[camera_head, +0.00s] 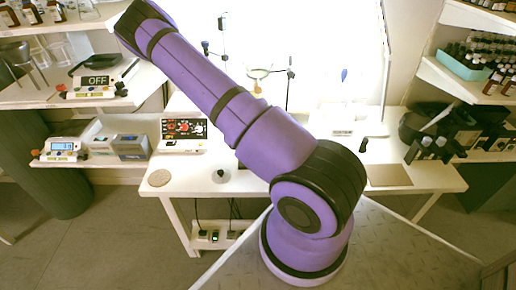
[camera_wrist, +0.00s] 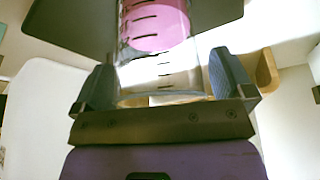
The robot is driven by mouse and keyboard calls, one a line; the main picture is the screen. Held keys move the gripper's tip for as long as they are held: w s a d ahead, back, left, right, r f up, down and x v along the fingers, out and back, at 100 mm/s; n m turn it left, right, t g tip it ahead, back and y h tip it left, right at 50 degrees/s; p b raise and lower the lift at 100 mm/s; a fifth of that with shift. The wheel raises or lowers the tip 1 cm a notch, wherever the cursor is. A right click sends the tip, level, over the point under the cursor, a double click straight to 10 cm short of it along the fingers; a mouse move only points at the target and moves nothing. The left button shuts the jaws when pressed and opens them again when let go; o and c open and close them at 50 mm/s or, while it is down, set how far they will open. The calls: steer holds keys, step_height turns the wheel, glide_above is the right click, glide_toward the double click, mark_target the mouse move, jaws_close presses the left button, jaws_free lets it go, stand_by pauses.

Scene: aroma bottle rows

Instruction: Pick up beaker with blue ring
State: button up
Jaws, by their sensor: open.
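My gripper (camera_wrist: 163,78) is open in the wrist view, with one dark finger at the left and one at the right. A clear glass vessel with dark graduation marks (camera_wrist: 150,72) shows between and beyond the fingers; I cannot tell whether they touch it. A pink-magenta vessel or content with dark marks (camera_wrist: 155,24) shows at the top of that view. I cannot make out a blue ring on either. In the head view my arm reaches to the upper left and its gripper is out of frame. Clear glassware (camera_head: 62,50) stands on the left shelf there, too small to identify.
In the wrist view a dark flat panel (camera_wrist: 75,22) lies behind the glass and a tan wooden piece (camera_wrist: 266,70) is right of the fingers. In the head view a hotplate-like device marked OFF (camera_head: 95,82) and brown bottles (camera_head: 32,14) are at left. A white table (camera_head: 225,162) stands ahead.

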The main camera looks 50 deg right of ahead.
steer(key=shift+f, duration=0.1)
steer(key=c, duration=1.1)
